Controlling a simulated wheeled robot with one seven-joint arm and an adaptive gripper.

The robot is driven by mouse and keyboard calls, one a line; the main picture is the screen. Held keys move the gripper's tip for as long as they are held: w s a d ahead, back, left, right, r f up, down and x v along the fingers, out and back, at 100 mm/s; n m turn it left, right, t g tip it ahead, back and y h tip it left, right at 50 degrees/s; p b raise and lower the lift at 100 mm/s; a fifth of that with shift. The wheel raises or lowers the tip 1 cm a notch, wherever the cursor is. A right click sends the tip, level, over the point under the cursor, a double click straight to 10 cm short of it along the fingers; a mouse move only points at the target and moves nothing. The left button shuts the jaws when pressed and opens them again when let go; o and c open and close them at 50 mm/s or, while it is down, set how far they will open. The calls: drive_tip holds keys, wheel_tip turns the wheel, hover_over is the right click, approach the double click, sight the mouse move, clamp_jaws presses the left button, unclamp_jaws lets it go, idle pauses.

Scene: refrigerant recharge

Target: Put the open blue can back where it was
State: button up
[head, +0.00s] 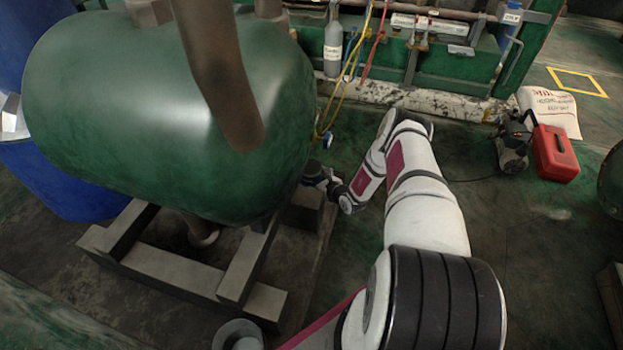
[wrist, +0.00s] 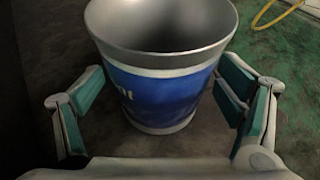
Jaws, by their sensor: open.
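The open blue can (wrist: 150,98) stands upright between my gripper's fingers in the wrist view. It has a bare silver rim, a dark hollow inside and a blue label with white letters. My gripper (wrist: 162,82) is open, with one teal-padded finger on each side of the can. A gap shows beside the left finger; the right finger is very close to the can, and I cannot tell whether it touches. In the head view my gripper (head: 322,180) is low beside the green tank, and the can is small and hard to make out there.
The large green tank (head: 165,110) on its stand (head: 170,270) is close on the left. Yellow and red hoses (head: 350,75) hang behind. A grey cylinder (head: 332,50) stands on the back ledge. A pump (head: 511,148) and red case (head: 556,153) are at right. Floor between is clear.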

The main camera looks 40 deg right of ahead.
sight(317, 181)
drive_tip(key=p+v, duration=0.2)
drive_tip(key=v, duration=0.3)
drive_tip(key=shift+s+r+p, duration=0.15)
drive_tip(key=shift+r+p, duration=0.05)
drive_tip(key=shift+p, duration=0.1)
drive_tip(key=shift+s+r, duration=0.1)
drive_tip(key=shift+s, duration=0.5)
